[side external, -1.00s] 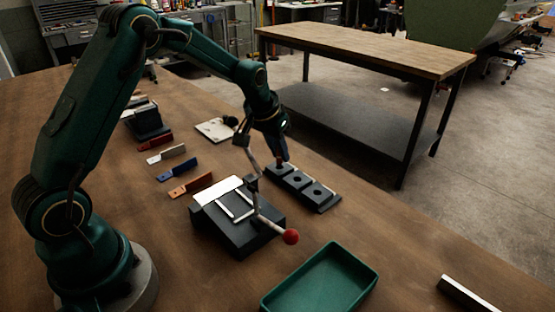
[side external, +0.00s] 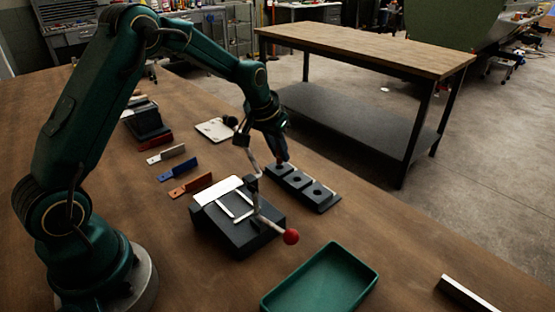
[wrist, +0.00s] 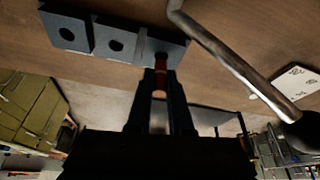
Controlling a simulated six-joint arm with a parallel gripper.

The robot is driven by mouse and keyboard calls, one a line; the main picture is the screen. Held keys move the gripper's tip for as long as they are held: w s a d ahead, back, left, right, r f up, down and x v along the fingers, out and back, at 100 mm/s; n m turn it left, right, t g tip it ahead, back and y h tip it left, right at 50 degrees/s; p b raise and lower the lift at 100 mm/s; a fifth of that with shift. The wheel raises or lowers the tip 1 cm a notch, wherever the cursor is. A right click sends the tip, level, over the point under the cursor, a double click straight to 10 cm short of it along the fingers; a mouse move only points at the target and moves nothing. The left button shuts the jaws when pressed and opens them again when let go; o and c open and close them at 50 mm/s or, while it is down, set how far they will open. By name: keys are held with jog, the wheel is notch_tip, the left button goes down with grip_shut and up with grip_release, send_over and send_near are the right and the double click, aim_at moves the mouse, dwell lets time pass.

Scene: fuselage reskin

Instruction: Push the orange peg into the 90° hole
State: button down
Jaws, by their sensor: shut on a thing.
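My gripper (wrist: 160,88) is shut on the orange peg (wrist: 161,78), which looks reddish-orange between the dark fingers in the wrist view. The peg points at the end block of a dark row of three hole blocks (wrist: 120,42). Its tip meets or nearly meets that block; how deep it sits is hidden. In the side view, my gripper (side external: 281,158) is over the far-left block of the row (side external: 318,192). The other two blocks show open round holes. I cannot read any angle labels on the blocks.
A dark bending fixture (side external: 238,228) with a red-knobbed lever (side external: 291,236) stands close in front of the block row. A green tray (side external: 322,280) lies at the front. Orange (side external: 190,185), blue (side external: 177,169) and grey (side external: 166,154) strips lie left. A white card (side external: 214,130) lies behind.

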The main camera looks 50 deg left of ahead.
aim_at(278, 153)
jog(key=shift+f, duration=0.9)
jog(key=c, duration=0.7)
grip_release()
jog(key=shift+c, duration=0.2)
jog(key=shift+r, duration=0.1)
jog(key=shift+v, duration=2.45)
